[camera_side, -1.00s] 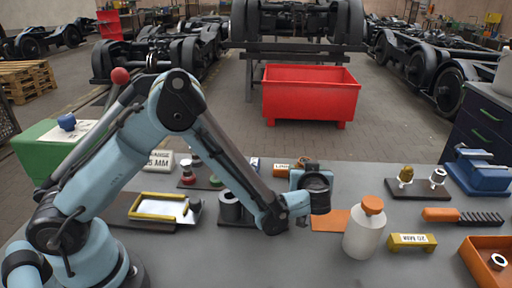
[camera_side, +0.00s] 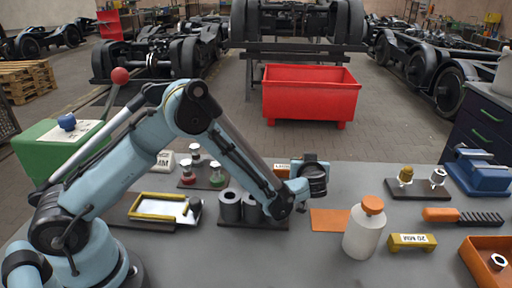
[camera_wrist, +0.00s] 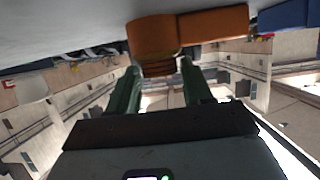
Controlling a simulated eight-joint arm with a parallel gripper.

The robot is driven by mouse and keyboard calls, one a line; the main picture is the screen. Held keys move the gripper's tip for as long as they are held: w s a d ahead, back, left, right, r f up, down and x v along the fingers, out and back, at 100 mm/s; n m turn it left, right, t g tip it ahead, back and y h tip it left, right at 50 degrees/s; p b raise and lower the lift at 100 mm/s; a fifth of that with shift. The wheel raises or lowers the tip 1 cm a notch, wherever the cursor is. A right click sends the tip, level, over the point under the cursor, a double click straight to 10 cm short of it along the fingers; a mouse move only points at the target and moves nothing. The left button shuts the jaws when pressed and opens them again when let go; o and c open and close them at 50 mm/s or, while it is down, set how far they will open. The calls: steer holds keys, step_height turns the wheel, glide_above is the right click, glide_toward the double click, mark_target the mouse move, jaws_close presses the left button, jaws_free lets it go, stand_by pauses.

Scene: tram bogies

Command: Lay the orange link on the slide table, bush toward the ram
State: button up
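The orange link (camera_wrist: 213,25) shows close up in the wrist view, with a thick rounded end (camera_wrist: 151,35) beyond my fingertips. In the side view, what looks like the same link (camera_side: 281,168) lies at the back of the bench, partly hidden by my gripper (camera_side: 303,204). My gripper's two green fingers (camera_wrist: 161,78) stand apart, with the rounded end in line with the gap. I see no clear grip on it; contact is hard to tell. A pale plate with a yellow frame (camera_side: 158,207), possibly the slide table, lies left. I cannot clearly identify the ram.
A white bottle with an orange cap (camera_side: 363,232) stands close to the right of my gripper, beside an orange mat (camera_side: 328,220). Grey cylinders (camera_side: 230,205) stand below my forearm. A yellow gauge block (camera_side: 411,242) lies right. A blue piece (camera_wrist: 290,15) lies beside the link.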

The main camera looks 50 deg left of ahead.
jaws_close()
steer(key=shift+r, duration=0.2)
